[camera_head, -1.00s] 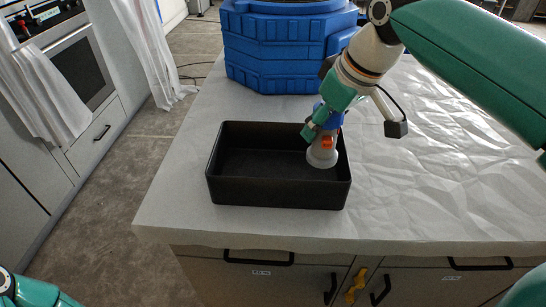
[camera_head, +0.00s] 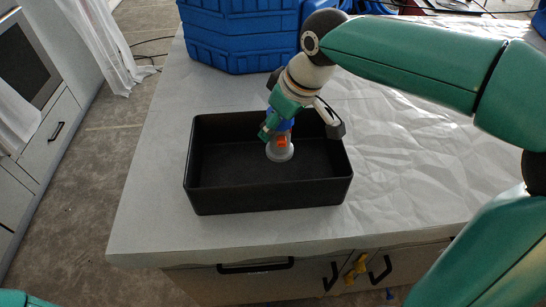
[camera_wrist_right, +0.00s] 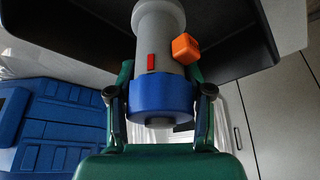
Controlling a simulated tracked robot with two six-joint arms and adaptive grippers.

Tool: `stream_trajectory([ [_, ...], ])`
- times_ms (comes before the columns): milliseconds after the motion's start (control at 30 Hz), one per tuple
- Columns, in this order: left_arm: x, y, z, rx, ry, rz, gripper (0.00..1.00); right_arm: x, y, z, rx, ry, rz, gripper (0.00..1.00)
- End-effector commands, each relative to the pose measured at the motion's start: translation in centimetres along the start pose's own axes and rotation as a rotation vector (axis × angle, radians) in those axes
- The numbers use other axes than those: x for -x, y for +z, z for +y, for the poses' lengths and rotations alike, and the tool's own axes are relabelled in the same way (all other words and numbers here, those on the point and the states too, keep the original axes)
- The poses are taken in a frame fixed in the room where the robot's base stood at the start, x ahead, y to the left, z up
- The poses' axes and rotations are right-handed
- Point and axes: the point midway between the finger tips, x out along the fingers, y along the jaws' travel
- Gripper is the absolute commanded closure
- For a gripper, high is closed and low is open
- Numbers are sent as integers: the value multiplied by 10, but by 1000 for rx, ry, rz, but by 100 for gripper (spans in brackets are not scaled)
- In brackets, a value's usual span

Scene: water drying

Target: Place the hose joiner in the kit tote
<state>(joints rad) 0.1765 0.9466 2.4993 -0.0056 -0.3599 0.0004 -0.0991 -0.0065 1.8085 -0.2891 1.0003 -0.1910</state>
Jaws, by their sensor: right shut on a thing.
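The hose joiner (camera_head: 280,151) is a grey tube with a flared end, a blue collar and an orange lever. My right gripper (camera_head: 272,127) is shut on it and holds it flared end down inside the black kit tote (camera_head: 266,194), near the middle. I cannot tell whether the joiner touches the tote floor. In the right wrist view the blue collar (camera_wrist_right: 160,96) sits between the fingers of my right gripper (camera_wrist_right: 160,100), with the grey body, a red tab and the orange lever beyond. My left gripper does not show; only a bit of my left arm is at the lower left corner.
The tote stands on a counter (camera_head: 150,215) covered with pale wrinkled sheeting. A large blue container (camera_head: 240,40) stands behind it. Free counter lies to the right of the tote. Cabinets with black handles (camera_head: 255,267) are below the front edge.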

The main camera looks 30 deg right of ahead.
Motion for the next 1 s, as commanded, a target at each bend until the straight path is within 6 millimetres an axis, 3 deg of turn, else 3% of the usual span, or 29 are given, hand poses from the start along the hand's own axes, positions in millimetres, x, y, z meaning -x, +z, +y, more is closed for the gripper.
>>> stream_trajectory([
  [133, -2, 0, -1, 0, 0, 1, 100, -31, 15, 1, -3, 0, -3, 93],
  [433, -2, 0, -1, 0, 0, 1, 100, -55, 25, 1, -4, 2, -1, 93],
  [633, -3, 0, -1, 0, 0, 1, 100, -81, 36, 1, -5, 1, -3, 93],
  [967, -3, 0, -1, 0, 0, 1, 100, -88, 38, 1, -5, 2, 1, 93],
  [1000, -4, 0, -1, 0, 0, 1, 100, -88, 38, 1, -5, 2, 0, 47],
])
